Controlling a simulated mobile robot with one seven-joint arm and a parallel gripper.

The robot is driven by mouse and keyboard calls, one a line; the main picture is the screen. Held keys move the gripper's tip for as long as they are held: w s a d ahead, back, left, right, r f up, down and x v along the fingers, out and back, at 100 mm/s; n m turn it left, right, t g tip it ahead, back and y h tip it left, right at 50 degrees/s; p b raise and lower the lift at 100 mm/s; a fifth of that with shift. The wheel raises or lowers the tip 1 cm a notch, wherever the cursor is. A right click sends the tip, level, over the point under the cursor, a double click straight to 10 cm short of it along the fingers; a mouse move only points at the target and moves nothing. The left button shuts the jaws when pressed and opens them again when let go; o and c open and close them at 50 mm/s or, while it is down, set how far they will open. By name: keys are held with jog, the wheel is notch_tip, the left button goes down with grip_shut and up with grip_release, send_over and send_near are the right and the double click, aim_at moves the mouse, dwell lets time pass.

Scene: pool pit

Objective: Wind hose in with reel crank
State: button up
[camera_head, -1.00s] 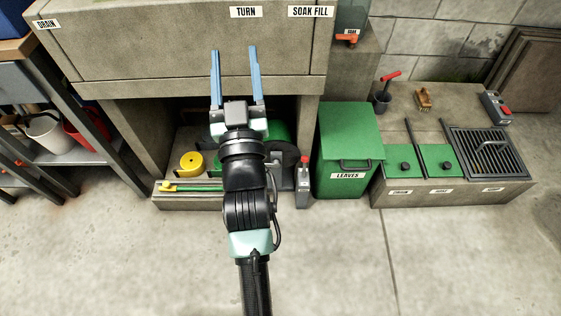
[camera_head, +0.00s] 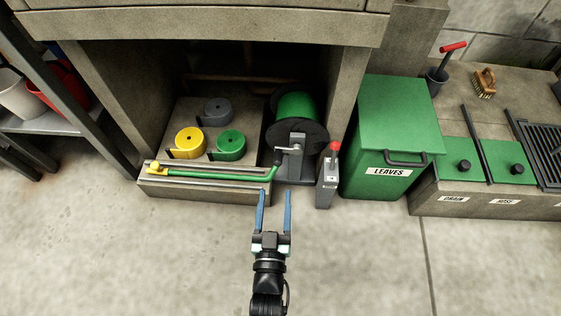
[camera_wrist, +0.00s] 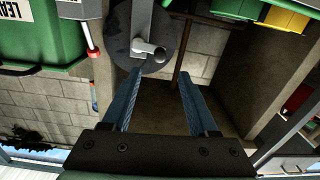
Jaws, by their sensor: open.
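The hose reel (camera_head: 296,103), a dark drum wound with green hose, stands in the recess under the concrete counter. Its grey crank (camera_head: 291,150) is on the front disc. The loose green hose (camera_head: 215,174) lies along the low ledge, with a yellow nozzle (camera_head: 155,169) at its left end. My gripper (camera_head: 274,192) is open and empty, with blue fingers toward the reel, below and in front of the crank. In the wrist view, the reel disc (camera_wrist: 121,32) and crank (camera_wrist: 141,45) appear beyond the left fingertip of my gripper (camera_wrist: 159,73), apparently apart from it.
A grey post with a red knob (camera_head: 328,178) stands just right of the reel. A green LEAVES bin (camera_head: 385,150) is beyond it. Yellow, green and grey rolls (camera_head: 218,112) sit left of the reel. A shelf (camera_head: 85,120) is at far left. The front floor is clear.

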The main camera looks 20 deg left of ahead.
aim_at(278, 162)
jog(key=b+x, duration=0.5)
jog(key=x, duration=0.4)
jog(key=shift+w+a+f, duration=0.1)
jog(key=shift+w, duration=0.2)
jog(key=shift+w+a, duration=0.15)
jog(key=shift+w, duration=0.35)
grip_shut()
